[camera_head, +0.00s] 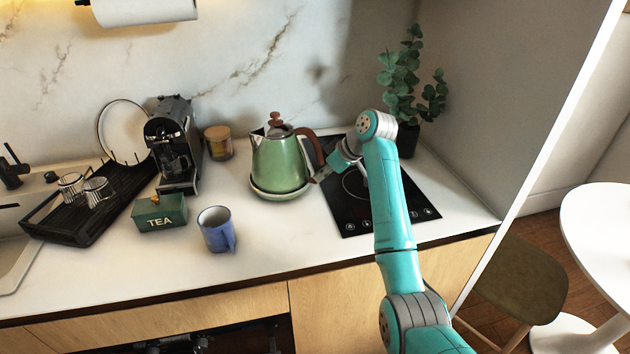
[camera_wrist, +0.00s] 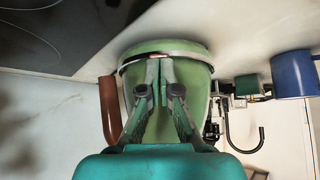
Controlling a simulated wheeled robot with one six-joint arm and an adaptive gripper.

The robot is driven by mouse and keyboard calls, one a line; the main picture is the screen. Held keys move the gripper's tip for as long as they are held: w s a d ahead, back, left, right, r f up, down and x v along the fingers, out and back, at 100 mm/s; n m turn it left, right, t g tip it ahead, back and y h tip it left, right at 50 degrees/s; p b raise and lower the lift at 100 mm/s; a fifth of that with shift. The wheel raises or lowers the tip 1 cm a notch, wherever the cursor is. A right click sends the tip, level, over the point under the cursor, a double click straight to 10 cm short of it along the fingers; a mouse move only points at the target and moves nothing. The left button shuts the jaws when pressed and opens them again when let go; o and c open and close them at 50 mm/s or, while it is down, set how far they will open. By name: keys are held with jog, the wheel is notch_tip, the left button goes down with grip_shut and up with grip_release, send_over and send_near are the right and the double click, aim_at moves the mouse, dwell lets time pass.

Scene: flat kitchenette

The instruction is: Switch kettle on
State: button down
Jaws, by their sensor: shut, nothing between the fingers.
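The green kettle (camera_head: 278,165) stands upright on its round base (camera_head: 270,193) on the white counter, with a brown handle (camera_head: 314,146) on its right and a brown lid knob. My gripper (camera_head: 318,177) is at the kettle's lower right side, below the handle. The kettle (camera_wrist: 198,75) also fills the middle of the wrist view, its handle (camera_wrist: 109,110) to the left. There my gripper (camera_wrist: 159,66) has its fingers together and empty, with the tips over the metal rim at the kettle's bottom. I cannot tell whether they touch it. I cannot make out a switch.
A black cooktop (camera_head: 348,212) lies under my arm, right of the kettle. A potted plant (camera_head: 408,95) stands behind it. Left of the kettle are a blue mug (camera_head: 214,232), a green tea box (camera_head: 160,213), a coffee machine (camera_head: 172,150), a jar (camera_head: 218,143) and a dish rack (camera_head: 75,222).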

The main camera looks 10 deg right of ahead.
jog(key=shift+f, duration=0.1)
dwell(0.3)
jog(key=shift+f, duration=0.8)
jog(key=shift+s+d+r, duration=0.3)
jog(key=shift+s+d, duration=0.2)
jog(key=shift+d, duration=0.05)
jog(key=shift+s+d+r, duration=0.3)
jog(key=shift+s+d, duration=0.2)
jog(key=v, duration=1.2)
